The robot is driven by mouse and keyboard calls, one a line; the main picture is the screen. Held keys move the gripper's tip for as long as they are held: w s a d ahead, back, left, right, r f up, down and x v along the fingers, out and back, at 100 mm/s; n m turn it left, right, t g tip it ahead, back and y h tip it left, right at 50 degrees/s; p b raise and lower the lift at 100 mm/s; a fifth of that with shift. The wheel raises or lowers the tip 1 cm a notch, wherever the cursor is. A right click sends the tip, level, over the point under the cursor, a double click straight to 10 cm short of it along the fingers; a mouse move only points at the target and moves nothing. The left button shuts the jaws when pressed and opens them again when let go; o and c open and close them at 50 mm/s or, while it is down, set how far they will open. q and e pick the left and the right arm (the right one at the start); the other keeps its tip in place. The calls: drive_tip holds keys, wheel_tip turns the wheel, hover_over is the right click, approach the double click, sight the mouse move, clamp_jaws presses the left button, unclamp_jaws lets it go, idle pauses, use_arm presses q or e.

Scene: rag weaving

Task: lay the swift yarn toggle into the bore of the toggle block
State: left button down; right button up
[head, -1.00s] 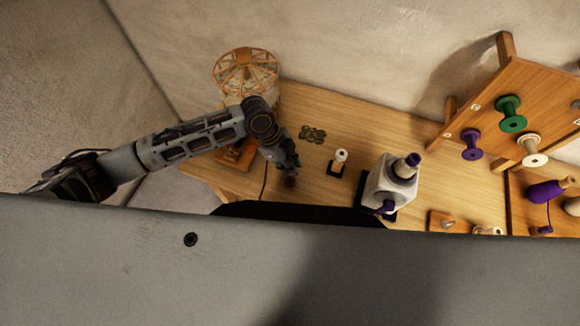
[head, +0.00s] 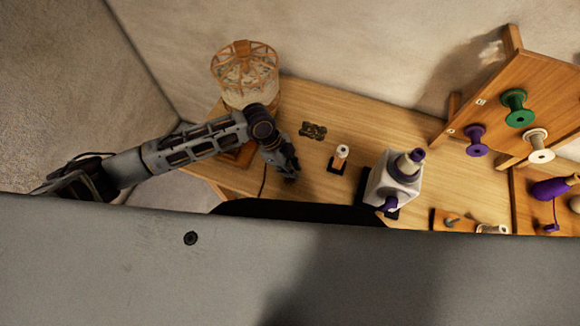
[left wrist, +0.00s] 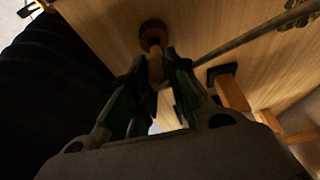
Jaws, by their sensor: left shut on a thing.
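My left gripper (head: 292,176) is low over the table's front left part. In the left wrist view, its fingers (left wrist: 158,75) are closed on a small pale wooden piece (left wrist: 155,66), which looks like the toggle. Just beyond the fingertips is a round reddish-brown piece with a dark centre (left wrist: 153,33). I cannot tell whether it is the toggle block or part of the toggle, nor whether it touches the held piece. A tan cord (left wrist: 245,38) runs from near the fingers to the upper right. The wooden swift (head: 245,75) stands behind my left arm. My right gripper is out of view.
A small black stand with a white post (head: 339,160) is right of the gripper. Further right are a white winder with purple parts (head: 393,185) and a wooden rack of spools (head: 490,105).

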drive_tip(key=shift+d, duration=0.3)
use_arm(q)
drive_tip(key=shift+f, duration=0.5)
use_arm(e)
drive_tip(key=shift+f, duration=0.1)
use_arm(q)
drive_tip(key=shift+f, duration=0.4)
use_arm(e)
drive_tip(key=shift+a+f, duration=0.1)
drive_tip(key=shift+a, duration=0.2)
use_arm(q)
drive_tip(key=shift+f+b, duration=0.35)
drive_tip(key=shift+f, duration=0.1)
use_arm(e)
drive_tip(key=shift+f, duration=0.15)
use_arm(q)
drive_tip(key=shift+f, duration=0.1)
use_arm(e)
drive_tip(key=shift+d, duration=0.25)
use_arm(q)
drive_tip(key=c, duration=1.3)
unclamp_jaws()
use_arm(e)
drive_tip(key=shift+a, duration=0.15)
